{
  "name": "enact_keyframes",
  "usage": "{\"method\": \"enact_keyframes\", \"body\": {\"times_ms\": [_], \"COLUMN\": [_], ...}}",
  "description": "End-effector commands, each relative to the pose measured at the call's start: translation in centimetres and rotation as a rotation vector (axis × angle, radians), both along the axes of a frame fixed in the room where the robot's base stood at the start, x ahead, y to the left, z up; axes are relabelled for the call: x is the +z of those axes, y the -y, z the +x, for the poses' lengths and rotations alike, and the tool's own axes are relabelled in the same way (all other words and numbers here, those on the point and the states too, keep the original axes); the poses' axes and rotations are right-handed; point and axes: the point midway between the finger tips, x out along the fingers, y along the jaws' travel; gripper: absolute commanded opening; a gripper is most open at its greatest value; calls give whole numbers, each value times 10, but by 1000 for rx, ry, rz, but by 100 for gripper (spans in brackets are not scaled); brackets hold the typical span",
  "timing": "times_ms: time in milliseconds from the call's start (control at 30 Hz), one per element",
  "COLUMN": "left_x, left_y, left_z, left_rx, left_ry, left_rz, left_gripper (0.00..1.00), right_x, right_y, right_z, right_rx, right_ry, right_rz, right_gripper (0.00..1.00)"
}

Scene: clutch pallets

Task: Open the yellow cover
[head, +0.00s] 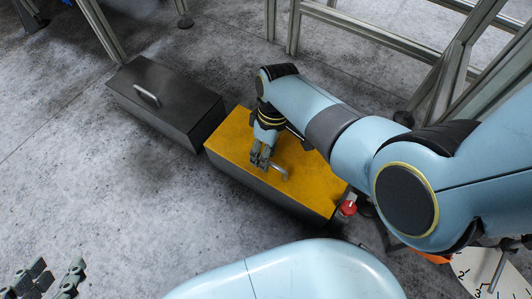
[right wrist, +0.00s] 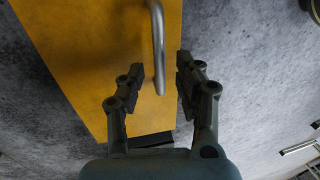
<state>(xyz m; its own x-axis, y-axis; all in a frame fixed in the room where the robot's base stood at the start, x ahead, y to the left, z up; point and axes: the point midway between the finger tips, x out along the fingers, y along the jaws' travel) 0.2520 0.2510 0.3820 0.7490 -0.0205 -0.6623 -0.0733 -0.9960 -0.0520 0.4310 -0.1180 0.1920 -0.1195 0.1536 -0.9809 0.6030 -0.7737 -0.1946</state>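The yellow cover (head: 238,138) lies flat and shut on a dark grey box (head: 250,183) on the floor. Its metal bar handle (head: 280,172) stands on the top. My right gripper (head: 262,165) points down over the cover, close beside the handle. In the right wrist view, my right gripper (right wrist: 158,66) is open, with the handle (right wrist: 158,45) between its fingers and a gap visible on each side. The cover (right wrist: 85,50) fills the left of that view. My left gripper (head: 55,278) is open and empty at the bottom left, far from the box.
A dark box with a dark lid (head: 168,88) and its own handle stands just left of the yellow one. A red-topped object (head: 347,208) is by the cover's right end. A white dial (head: 485,275) is at lower right. Metal frames (head: 365,28) stand behind. The floor at left is clear.

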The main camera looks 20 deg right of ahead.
Motion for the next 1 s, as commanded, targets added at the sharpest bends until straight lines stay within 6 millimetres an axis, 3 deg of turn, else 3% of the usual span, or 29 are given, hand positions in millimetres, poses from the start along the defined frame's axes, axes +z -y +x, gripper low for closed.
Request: {"method": "enact_keyframes", "body": {"times_ms": [133, 400, 833, 1000], "left_x": [0, 0, 0, 2], "left_y": [0, 0, 0, 0], "left_z": [0, 0, 0, 0], "left_rx": [0, 0, 0, 2], "left_ry": [-1, -2, -3, -20], "left_rz": [0, 0, 0, 0], "left_gripper": [40, 40, 40, 40], "right_x": [0, 0, 0, 5], "right_y": [0, 0, 1, 12], "right_z": [0, 0, 0, 1], "right_rx": [0, 0, 0, 0], "right_ry": [0, 0, -2, -17], "right_rz": [0, 0, 1, 19], "right_gripper": [32, 0, 0, 0]}}
